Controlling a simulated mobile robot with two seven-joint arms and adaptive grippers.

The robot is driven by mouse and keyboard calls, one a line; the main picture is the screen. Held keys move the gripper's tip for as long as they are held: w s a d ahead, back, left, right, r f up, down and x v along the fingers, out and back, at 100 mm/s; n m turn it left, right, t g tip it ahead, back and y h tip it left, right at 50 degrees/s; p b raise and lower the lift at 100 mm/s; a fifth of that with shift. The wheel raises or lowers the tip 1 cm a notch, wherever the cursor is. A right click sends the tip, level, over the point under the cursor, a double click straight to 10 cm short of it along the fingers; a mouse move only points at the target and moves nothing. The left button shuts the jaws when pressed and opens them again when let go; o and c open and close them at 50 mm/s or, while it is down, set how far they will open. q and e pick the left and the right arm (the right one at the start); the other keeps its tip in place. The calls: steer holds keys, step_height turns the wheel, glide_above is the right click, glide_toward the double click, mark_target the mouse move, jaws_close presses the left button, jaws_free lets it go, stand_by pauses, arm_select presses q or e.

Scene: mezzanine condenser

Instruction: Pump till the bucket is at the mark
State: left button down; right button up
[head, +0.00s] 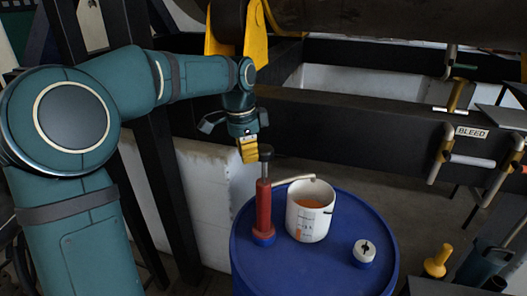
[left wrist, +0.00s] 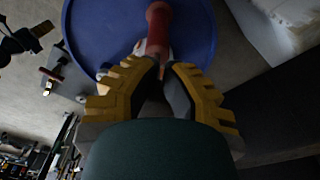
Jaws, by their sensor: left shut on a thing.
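A red hand pump (head: 263,207) stands upright on a blue drum (head: 262,272), with a dark handle knob (head: 266,150) on top. My left gripper (head: 254,154) is shut on the pump handle, its yellow fingers at the knob. In the left wrist view, the gripper (left wrist: 167,70) has its fingertips close together at the red pump (left wrist: 158,30); the handle between them is mostly hidden. A white bucket (head: 306,224) stands on the drum under the pump's pale spout (head: 294,179). Orange liquid shows inside it. Small markings on its front are too small to read.
A black beam with a BLEED label (head: 471,132) and pipe valves crosses behind. A yellow tool (head: 437,262) stands at lower right. A white block wall (head: 215,195) is behind the drum at left.

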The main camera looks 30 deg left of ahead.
arm_select(q)
step_height(320, 180, up, 10)
steer(key=shift+s+a+f, duration=0.25)
steer(key=shift+s+a, duration=0.1)
stand_by(0.8)
